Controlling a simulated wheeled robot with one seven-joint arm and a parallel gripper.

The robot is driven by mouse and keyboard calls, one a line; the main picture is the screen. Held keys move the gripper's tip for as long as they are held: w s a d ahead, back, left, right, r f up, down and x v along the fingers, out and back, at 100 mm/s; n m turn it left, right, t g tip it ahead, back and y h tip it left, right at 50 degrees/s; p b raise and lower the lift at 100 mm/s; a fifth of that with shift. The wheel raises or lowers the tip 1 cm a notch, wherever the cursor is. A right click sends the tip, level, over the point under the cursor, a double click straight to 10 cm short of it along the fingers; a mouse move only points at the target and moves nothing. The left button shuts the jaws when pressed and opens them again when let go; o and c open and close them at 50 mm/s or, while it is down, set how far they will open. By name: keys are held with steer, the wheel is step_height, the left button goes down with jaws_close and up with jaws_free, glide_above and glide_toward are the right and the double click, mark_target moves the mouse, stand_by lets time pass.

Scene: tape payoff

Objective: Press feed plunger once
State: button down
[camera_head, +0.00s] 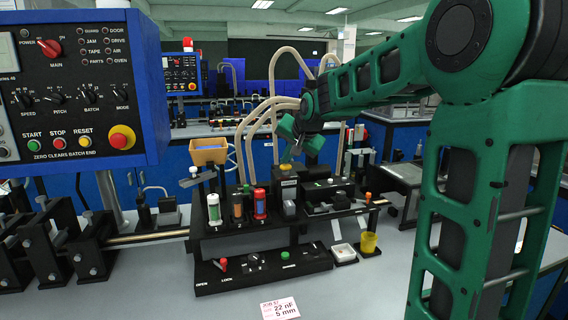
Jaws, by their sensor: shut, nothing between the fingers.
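My gripper (287,158) is shut and empty, pointing down at the middle of the black bench fixture. Its tips are just above or touching a small yellow-topped part (286,167) on a dark block; I cannot tell which. This part may be the feed plunger, but no label on it is readable. A green button (285,255) sits on the low black front panel (262,270), beside a red-knobbed lever (223,264) and a small dial.
Three capped tubes, white-green (213,210), brown (237,207) and red (260,204), stand left of the gripper. A yellow cup (368,242) and white tray (344,253) stand at right. A blue control box (145,90) hangs at left. The front bench holds a job card (280,309).

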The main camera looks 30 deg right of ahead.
mark_target(288, 166)
steer(key=shift+r, duration=1.45)
step_height(288, 166, up, 5)
stand_by(0.7)
steer(key=s+f+n+g, duration=0.1)
steer(key=s+f+g, duration=0.2)
steer(key=s+f, duration=0.5)
steer(key=s+f+n+g, duration=0.1)
steer(key=s+f+g, duration=0.2)
steer(key=s, duration=1.8)
steer(key=s+f+n+g+y, duration=0.1)
steer(key=s+f+g, duration=0.2)
steer(key=s+f, duration=0.9)
steer(key=s, duration=0.3)
steer(key=shift+f+n, duration=0.3)
steer(key=shift+n, duration=0.1)
